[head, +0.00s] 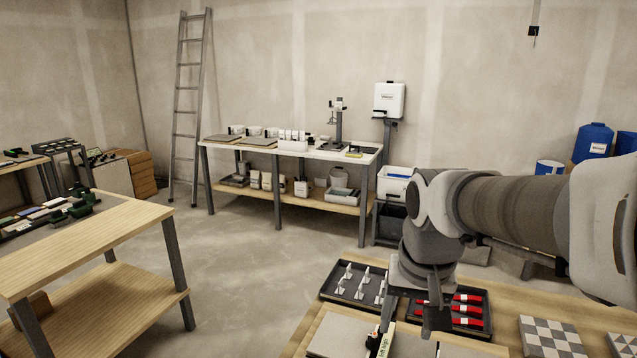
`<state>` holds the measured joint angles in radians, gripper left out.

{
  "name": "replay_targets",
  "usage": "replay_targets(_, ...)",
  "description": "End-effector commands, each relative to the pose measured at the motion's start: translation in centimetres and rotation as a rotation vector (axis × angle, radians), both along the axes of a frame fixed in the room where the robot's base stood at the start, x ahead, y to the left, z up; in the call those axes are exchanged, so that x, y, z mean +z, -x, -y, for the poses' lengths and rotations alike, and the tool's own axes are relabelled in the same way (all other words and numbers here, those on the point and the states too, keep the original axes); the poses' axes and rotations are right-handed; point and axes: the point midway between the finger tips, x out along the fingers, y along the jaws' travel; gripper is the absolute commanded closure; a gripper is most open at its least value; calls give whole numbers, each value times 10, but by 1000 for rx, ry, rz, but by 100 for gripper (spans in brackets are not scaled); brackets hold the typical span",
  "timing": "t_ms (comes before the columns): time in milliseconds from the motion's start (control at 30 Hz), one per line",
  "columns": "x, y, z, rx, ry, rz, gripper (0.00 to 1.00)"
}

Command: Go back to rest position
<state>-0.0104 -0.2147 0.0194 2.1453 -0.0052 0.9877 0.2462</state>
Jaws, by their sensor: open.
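My gripper (411,318) hangs from my arm at the right of the head view and points down over the near workbench (476,291). Its two fingers are apart and I see nothing between them. It is in front of a dark tray (327,292) of white upright clips (362,284) and a dark tray (483,339) of red wedges (468,309), hiding part of both. Grey tiles (338,336) lie at the bench front, partly cut off by the picture edge.
Checkered tiles (551,338) lie on the bench at right. A wooden table (85,240) stands at left, with open concrete floor (240,265) between. A white-topped table (300,150), a ladder (188,110) and blue containers (592,143) stand farther back.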

Motion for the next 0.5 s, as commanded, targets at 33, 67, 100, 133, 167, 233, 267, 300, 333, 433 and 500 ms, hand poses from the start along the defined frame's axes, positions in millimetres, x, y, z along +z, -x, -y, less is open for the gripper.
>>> replay_targets(33, 10, 11, 1, 15, 4, 25, 38)
replay_targets(67, 14, 16, 2, 24, 6, 40, 38)
replay_targets(100, 18, 24, 3, 38, 10, 58, 38)
replay_targets(133, 21, 30, 3, 47, 13, 70, 38)
replay_targets(167, 24, 35, 4, 58, 16, 83, 38)
replay_targets(233, 29, 49, 5, 81, 24, 112, 38)
replay_targets(267, 32, 54, 5, 92, 27, 125, 38)
replay_targets(300, 34, 61, 6, 104, 31, 143, 38)
replay_targets(333, 36, 67, 6, 114, 35, 158, 38)
replay_targets(433, 40, 83, 8, 144, 47, 197, 38)
replay_targets(500, 41, 93, 8, 163, 56, 221, 38)
